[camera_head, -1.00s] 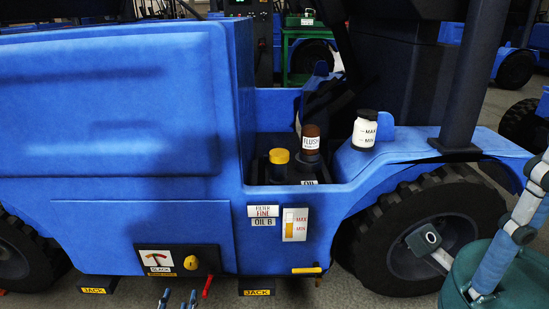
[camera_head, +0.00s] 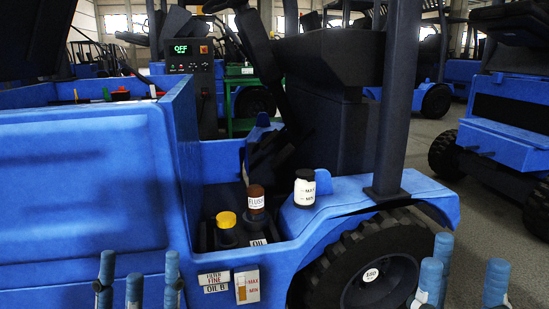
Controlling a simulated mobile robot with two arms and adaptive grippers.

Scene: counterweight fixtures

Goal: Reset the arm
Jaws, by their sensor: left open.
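My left gripper (camera_head: 138,278) shows at the bottom left, its blue fingers pointing up and spread apart, with nothing between them. It is in front of the blue truck's side panel (camera_head: 80,180). My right gripper (camera_head: 464,272) shows at the bottom right, its blue fingers also apart and empty, to the right of the truck's black wheel (camera_head: 385,265). Both grippers' lower parts and the arms are cut off by the bottom edge.
A brown FLUSH bottle (camera_head: 256,200) and a yellow cap (camera_head: 226,219) are in the truck's recess. A white jar (camera_head: 304,190) with a black lid stands on the blue fender (camera_head: 350,194). Another blue truck (camera_head: 505,135) stands at the right. Floor between is clear.

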